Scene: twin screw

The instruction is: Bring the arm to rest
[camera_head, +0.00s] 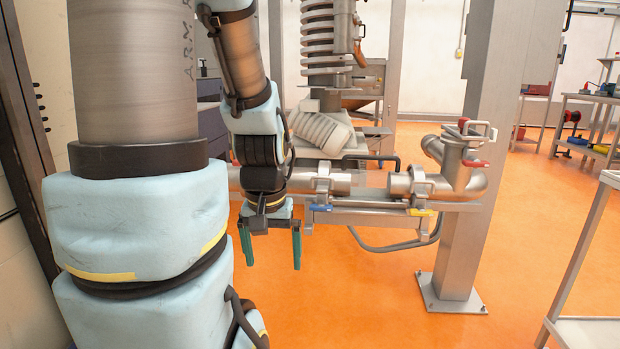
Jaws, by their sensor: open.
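My gripper (271,245) hangs at the end of my arm, left of the picture's middle, with its two green fingers pointing down. The fingers stand apart and nothing shows between them. The arm, in pale blue padding, fills the left side and hides part of the pipework behind it. The gripper appears in front of the left end of a steel pipe (335,181); how far apart they are I cannot tell.
The pipe rests on a steel rail with a blue handle (321,208) and a yellow handle (420,212). A steel post (463,230) stands right of it. Steel shelves (590,125) stand at the right. The orange floor (380,300) is clear below the gripper.

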